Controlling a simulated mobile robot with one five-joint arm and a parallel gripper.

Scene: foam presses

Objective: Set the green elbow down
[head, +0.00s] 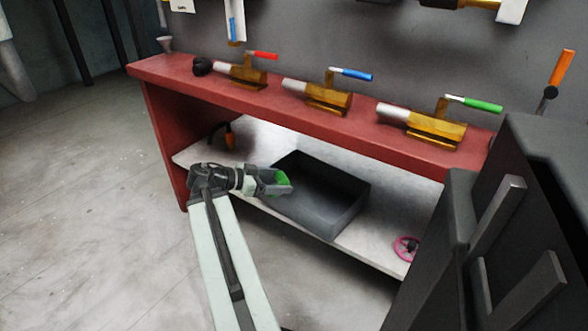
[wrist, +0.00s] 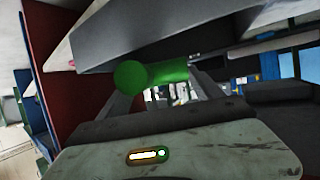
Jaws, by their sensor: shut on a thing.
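The green elbow (wrist: 168,72) is held between the fingers of my gripper (wrist: 160,90) in the wrist view. Its round end faces left and its short body runs to the right. In the head view my gripper (head: 268,184) is shut on the green elbow (head: 284,179), of which only a small part shows. The gripper is at the left side of the dark open bin (head: 345,205) on the lower shelf, over or just in front of its near left edge. I cannot tell the exact height above the shelf.
The white lower shelf (head: 382,247) holds a pink wheel (head: 406,248) at right and a black and orange item (head: 229,138) at back left. The red bench top (head: 165,71) above carries three brass presses with red, blue and green handles. A dark cabinet (head: 545,160) stands at right.

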